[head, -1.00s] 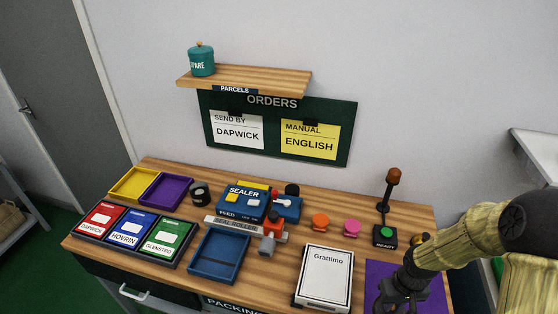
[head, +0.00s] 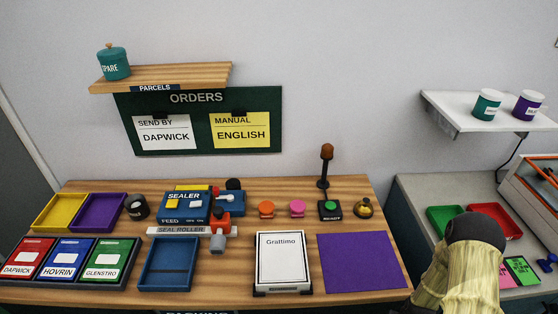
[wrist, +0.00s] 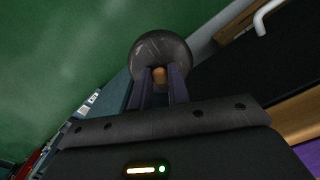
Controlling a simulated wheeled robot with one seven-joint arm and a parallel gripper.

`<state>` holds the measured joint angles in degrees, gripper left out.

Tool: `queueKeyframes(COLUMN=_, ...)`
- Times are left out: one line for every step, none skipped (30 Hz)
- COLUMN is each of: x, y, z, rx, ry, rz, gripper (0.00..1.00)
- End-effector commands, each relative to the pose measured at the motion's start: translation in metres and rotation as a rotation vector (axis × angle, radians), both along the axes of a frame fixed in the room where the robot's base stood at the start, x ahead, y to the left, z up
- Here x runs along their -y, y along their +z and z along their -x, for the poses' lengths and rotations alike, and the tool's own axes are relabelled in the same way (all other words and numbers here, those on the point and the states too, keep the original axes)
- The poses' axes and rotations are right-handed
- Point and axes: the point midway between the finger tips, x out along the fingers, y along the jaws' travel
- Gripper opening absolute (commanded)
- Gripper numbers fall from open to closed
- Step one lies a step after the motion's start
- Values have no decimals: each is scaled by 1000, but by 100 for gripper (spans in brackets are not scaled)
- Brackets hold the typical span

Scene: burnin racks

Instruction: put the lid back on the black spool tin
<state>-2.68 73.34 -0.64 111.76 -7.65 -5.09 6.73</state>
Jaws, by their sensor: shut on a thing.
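A small black round tin (head: 137,207) with a pale label stands upright at the back left of the workbench, right of the purple tray. Its top looks open, with no lid visible on it. In the wrist view my gripper (wrist: 160,75) is shut on the light knob of a round dark grey lid (wrist: 161,48). The lid is held clear, above green floor beside the bench. In the head view my arm is at the lower right, and my gripper and the lid do not show clearly.
The purple mat (head: 360,262) is bare. The Grattimo box (head: 283,264), blue tray (head: 168,263) and sealer (head: 185,206) stand on the bench. A side counter (head: 412,197) and a wall shelf (head: 470,124) with two tins are at right.

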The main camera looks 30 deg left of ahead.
Motion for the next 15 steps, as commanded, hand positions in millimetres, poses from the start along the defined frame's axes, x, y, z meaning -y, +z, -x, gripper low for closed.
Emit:
queueKeyframes(x=7, y=-32, z=1, rx=-1, ry=-23, rz=0, gripper=0)
queueKeyframes(x=9, y=-41, z=1, rx=0, ry=-33, rz=0, gripper=0)
queueKeyframes(x=12, y=-52, z=1, rx=1, ry=-42, rz=1, gripper=0)
queueKeyframes(x=13, y=-58, z=1, rx=2, ry=-47, rz=1, gripper=0)
queueKeyframes(x=14, y=-64, z=1, rx=2, ry=-51, rz=1, gripper=0)
queueKeyframes(x=15, y=-71, z=0, rx=2, ry=-55, rz=1, gripper=0)
queueKeyframes(x=16, y=-75, z=0, rx=2, ry=-57, rz=1, gripper=0)
queueKeyframes(x=16, y=-78, z=0, rx=2, ry=-59, rz=1, gripper=0)
queueKeyframes(x=17, y=-80, z=0, rx=2, ry=-61, rz=1, gripper=0)
queueKeyframes(x=17, y=-82, z=0, rx=2, ry=-62, rz=1, gripper=0)
queueKeyframes(x=17, y=-82, z=0, rx=2, ry=-62, rz=1, gripper=0)
queueKeyframes(x=17, y=-82, z=0, rx=2, ry=-62, rz=1, gripper=0)
queueKeyframes(x=17, y=-82, z=0, rx=2, ry=-62, rz=1, gripper=0)
queueKeyframes(x=17, y=-82, z=0, rx=2, ry=-61, rz=1, gripper=0)
queueKeyframes(x=16, y=-81, z=0, rx=2, ry=-60, rz=1, gripper=0)
